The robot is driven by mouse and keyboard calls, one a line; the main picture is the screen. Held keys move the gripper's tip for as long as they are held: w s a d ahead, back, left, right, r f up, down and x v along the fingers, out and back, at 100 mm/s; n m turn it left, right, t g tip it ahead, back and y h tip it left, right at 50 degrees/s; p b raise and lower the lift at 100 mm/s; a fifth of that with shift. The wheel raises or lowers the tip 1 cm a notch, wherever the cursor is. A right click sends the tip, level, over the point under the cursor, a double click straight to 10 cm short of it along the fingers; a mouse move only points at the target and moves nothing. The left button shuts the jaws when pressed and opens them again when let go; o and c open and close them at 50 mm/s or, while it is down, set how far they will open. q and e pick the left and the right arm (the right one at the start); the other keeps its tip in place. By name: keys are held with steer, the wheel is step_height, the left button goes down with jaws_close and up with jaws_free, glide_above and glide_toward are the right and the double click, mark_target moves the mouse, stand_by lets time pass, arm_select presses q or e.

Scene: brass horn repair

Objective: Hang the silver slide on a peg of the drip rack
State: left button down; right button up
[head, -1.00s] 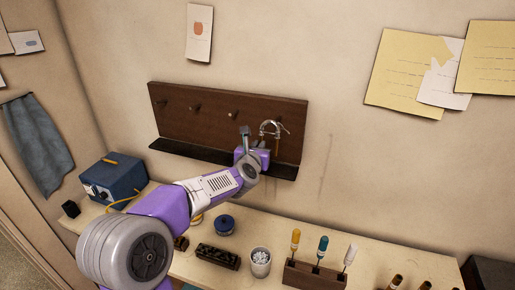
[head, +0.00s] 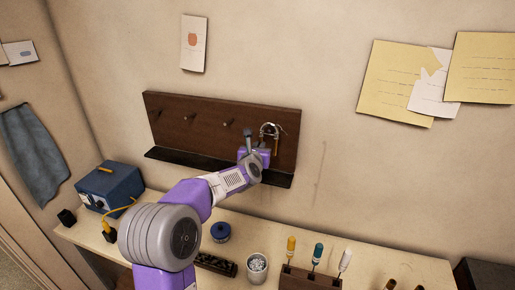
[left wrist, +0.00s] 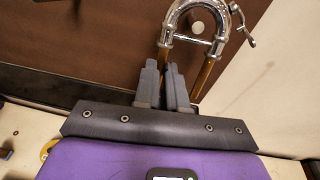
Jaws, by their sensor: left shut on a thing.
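The silver slide (head: 269,128) is a shiny U-shaped bow with brass-coloured legs, in front of the right part of the dark wooden drip rack (head: 210,112). My left gripper (left wrist: 164,85) is below the bow, shut on the slide's left leg. The slide (left wrist: 196,40) is upright, bow up. A round pale peg end (left wrist: 198,27) shows inside the bow in the left wrist view; whether the bow touches the peg cannot be told. Another peg (head: 227,124) is bare to the left. My right gripper is not in view.
A dark ledge (head: 190,163) runs along the rack's foot. On the bench below are a blue box (head: 110,185), a blue round tin (head: 220,232), a white cup (head: 257,266) and a wooden block (head: 310,278) with upright tools.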

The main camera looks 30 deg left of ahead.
arm_select(q)
steer(key=shift+f+b+x, duration=0.15)
steer(key=shift+b+x, duration=0.1)
steer(key=shift+x, duration=0.5)
steer(key=shift+f+b+x, duration=0.2)
steer(key=shift+b+x, duration=0.05)
steer(key=shift+x, duration=0.55)
steer(key=shift+d+r, duration=0.1)
steer(key=shift+d, duration=0.1)
steer(key=c, duration=1.1)
jaws_free()
steer(key=shift+s, duration=0.1)
steer(key=b+v, duration=0.1)
steer(key=v, duration=0.6)
steer(key=shift+s+d+b, duration=0.1)
steer(key=shift+s+b, duration=0.1)
steer(key=shift+b, duration=0.1)
